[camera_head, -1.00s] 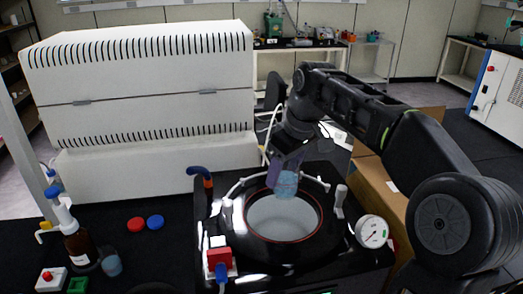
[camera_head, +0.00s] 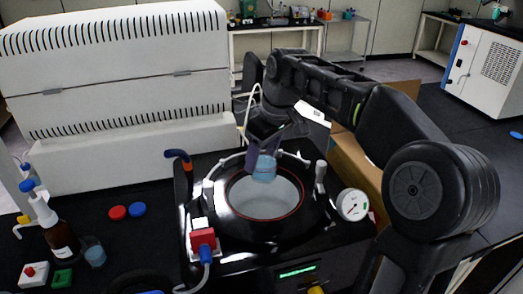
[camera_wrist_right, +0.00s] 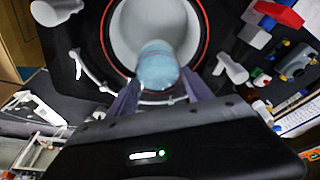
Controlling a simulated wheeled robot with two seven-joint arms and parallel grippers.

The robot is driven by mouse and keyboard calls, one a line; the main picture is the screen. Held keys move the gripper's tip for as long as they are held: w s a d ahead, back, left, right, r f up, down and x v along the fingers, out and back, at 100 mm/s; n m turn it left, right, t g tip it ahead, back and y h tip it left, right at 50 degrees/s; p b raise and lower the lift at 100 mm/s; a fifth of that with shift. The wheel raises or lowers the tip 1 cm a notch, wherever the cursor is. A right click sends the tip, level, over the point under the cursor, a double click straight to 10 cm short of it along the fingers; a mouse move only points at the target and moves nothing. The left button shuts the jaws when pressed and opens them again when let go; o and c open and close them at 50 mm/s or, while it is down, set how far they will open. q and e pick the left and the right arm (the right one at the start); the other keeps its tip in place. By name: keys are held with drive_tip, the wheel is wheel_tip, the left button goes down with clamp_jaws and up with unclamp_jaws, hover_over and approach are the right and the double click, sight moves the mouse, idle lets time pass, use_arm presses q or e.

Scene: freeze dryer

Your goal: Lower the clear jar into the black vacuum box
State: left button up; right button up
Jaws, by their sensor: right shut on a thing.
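The clear jar, with a bluish tint, (camera_head: 264,170) is held by my right gripper (camera_head: 262,152) over the black vacuum box's round opening. The right wrist view shows the jar (camera_wrist_right: 157,68) between the two purple fingers of the right gripper (camera_wrist_right: 158,92), near the lower edge of the opening. The black vacuum box (camera_head: 235,228) has a pale, empty-looking round chamber with a red ring around it. I cannot tell whether the jar's lower end is above or just inside the rim. My left gripper is not in view.
A pressure gauge (camera_head: 352,204) stands at the box's right corner. A red switch block (camera_head: 203,240) and an orange-and-blue handle (camera_head: 180,158) are on its left. A brown bottle (camera_head: 60,240), a small beaker (camera_head: 93,252) and red and blue caps (camera_head: 128,211) lie further left.

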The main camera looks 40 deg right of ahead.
wheel_tip(320, 180, down, 14)
drive_tip(key=b, duration=1.1)
drive_tip(key=shift+f+b, duration=0.2)
drive_tip(key=shift+b, duration=0.1)
drive_tip(key=shift+f+b, duration=0.8)
drive_tip(key=shift+f, duration=0.35)
drive_tip(key=shift+f, duration=0.25)
drive_tip(key=o, duration=2.1)
drive_tip(key=shift+c, duration=0.2)
